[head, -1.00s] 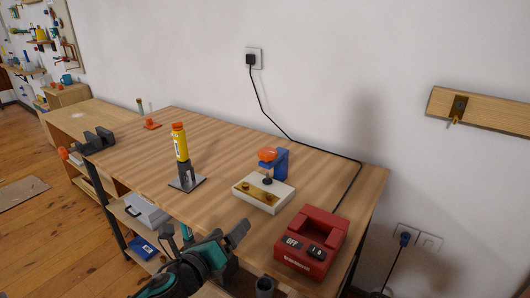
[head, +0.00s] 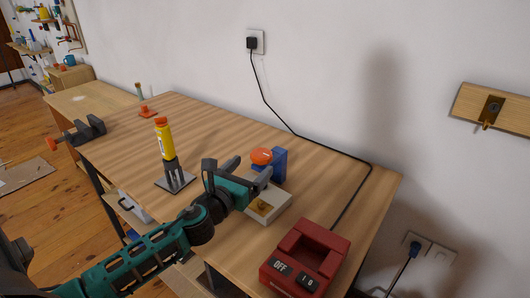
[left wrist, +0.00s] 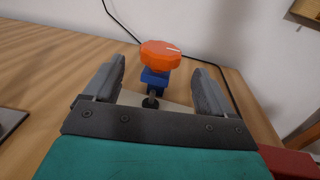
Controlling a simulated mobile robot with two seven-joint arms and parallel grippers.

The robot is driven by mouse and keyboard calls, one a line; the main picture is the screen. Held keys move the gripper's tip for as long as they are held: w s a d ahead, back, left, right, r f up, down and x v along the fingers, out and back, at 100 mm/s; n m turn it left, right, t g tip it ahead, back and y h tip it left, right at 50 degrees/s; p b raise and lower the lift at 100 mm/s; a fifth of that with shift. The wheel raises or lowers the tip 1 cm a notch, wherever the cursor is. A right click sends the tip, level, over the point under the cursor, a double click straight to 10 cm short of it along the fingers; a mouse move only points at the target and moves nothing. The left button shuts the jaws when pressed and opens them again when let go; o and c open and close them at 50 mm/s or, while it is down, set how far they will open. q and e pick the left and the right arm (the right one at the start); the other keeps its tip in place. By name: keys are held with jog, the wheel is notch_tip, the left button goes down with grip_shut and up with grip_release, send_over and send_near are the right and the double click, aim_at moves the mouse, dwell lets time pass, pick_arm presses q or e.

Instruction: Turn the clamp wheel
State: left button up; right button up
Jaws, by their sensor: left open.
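The orange clamp wheel (head: 261,156) has a white mark and sits on a blue block (head: 279,163) at the back of a pale box with a brass plate (head: 266,207). My left gripper (head: 239,171) is open and empty, over the pale box at the wheel's near left side. In the left wrist view the wheel (left wrist: 160,54) shows upright ahead, centred in the gap between the two fingers (left wrist: 160,68). I cannot tell any contact. The gripper hides part of the box. My right gripper is out of view.
A red switch unit (head: 308,257) stands to the right, near the table's front edge. A yellow tube on a stand (head: 164,140) is to the left. A black vise (head: 88,130) sits far left. A black cable (head: 318,144) runs along the back.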

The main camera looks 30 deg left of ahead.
aim_at(264, 153)
pick_arm(q)
jog(key=w, duration=0.8)
jog(key=shift+a, duration=0.25)
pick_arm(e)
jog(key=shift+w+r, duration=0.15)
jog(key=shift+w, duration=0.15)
pick_arm(q)
jog(key=c, duration=1)
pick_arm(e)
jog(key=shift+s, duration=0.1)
pick_arm(q)
jog(key=shift+n+y, duration=0.4)
jog(key=shift+y, duration=0.1)
